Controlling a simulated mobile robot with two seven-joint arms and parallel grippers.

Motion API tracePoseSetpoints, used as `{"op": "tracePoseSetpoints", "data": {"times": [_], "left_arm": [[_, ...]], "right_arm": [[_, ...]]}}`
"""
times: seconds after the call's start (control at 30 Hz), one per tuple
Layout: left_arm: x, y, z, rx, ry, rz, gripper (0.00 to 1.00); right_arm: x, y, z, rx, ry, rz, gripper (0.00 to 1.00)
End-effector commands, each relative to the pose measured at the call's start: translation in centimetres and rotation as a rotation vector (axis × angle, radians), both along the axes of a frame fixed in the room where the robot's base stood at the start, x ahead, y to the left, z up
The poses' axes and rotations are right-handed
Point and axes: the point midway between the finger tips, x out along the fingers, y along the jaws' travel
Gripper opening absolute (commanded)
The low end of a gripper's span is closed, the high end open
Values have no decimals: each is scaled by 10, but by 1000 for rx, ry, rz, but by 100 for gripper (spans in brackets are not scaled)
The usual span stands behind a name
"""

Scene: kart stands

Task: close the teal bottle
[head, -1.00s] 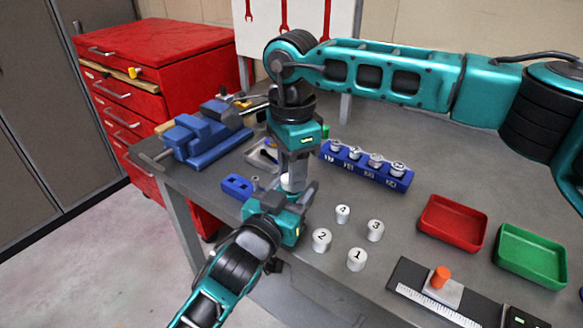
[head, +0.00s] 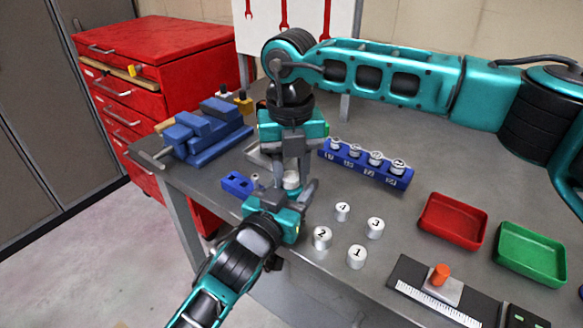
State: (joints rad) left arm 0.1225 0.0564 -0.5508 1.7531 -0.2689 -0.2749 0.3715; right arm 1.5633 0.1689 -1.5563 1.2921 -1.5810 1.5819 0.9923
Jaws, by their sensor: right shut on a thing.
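My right gripper (head: 291,173) points straight down from above, shut on a white cap-like piece (head: 291,181). My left gripper (head: 299,197) comes in from the lower left, right beneath it, with its fingers around the spot under the white piece. I cannot make out the teal bottle; anything between the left fingers is hidden by that gripper. I cannot tell whether the white piece touches something below it.
A blue vise (head: 205,135) and small blue block (head: 237,184) are left. Red (head: 453,222) and green (head: 531,255) trays lie right.

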Motion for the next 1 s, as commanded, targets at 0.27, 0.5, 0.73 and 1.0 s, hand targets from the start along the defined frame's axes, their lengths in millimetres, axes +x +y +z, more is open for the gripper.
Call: {"op": "tracePoseSetpoints", "data": {"times": [0.27,0.5,0.73,1.0], "left_arm": [[0,1,-1,1,3,1,0],[0,1,-1,1,3,1,0],[0,1,-1,1,3,1,0],[0,1,-1,2,4,1,0]], "right_arm": [[0,2,0,1,1,-522,5],[1,4,0,1,0,-975,5],[2,4,0,1,0,-1413,5],[3,6,-1,0,7,-1880,5]]}}
